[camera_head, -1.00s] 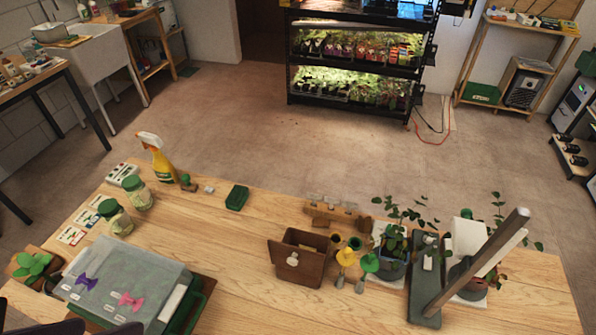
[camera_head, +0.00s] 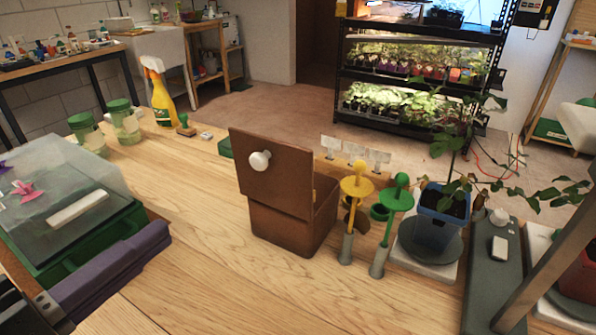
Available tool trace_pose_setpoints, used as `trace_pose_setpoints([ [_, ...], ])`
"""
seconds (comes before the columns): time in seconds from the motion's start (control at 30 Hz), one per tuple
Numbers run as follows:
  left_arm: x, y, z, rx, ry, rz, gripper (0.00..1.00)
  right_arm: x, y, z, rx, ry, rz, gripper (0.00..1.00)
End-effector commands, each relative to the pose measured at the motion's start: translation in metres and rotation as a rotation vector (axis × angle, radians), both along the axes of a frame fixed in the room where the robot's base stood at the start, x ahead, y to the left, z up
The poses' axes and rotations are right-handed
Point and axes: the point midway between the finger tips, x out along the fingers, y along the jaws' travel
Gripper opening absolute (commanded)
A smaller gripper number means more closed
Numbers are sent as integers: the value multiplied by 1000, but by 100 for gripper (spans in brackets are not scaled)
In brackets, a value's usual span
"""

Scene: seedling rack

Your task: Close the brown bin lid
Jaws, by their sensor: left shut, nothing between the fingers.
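The brown bin (camera_head: 290,228) stands on the wooden table near the middle of the view. Its brown lid (camera_head: 250,184) is open and stands up, tilted, along the near side of the bin. A white round knob (camera_head: 260,161) on the lid faces me. The lid hides most of the bin's opening. My left gripper (camera_head: 160,238), purple, is low at the left, in front of the green tray and well left of the bin. It is shut and empty, apart from the lid. My right gripper is not in view.
A clear-covered green tray (camera_head: 108,238) is at the left. Yellow (camera_head: 357,190) and green (camera_head: 395,210) tools stand close right of the bin, beside a blue plant pot (camera_head: 440,210). A slanted post (camera_head: 550,275) is at far right. Bare table (camera_head: 205,230) lies left of the bin.

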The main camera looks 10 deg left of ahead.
Motion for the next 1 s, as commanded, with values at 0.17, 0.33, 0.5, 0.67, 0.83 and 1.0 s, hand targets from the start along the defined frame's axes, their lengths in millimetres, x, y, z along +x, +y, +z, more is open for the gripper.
trace_pose_setpoints([
  [0.17, 3, 1, -7, -53, -21, -2, 0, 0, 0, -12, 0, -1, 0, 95],
  [0.33, 24, -7, -4, -56, -23, -2, 0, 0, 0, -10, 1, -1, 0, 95],
  [0.5, 59, -19, -5, -53, -25, -2, 0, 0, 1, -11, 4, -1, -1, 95],
  [0.67, 91, -30, -6, -53, -23, -1, 0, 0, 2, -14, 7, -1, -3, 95],
  [0.83, 116, -40, -7, -52, -20, -2, 0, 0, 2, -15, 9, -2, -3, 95],
  [1.0, 129, -44, -8, -50, -18, -3, 0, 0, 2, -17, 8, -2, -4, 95],
])
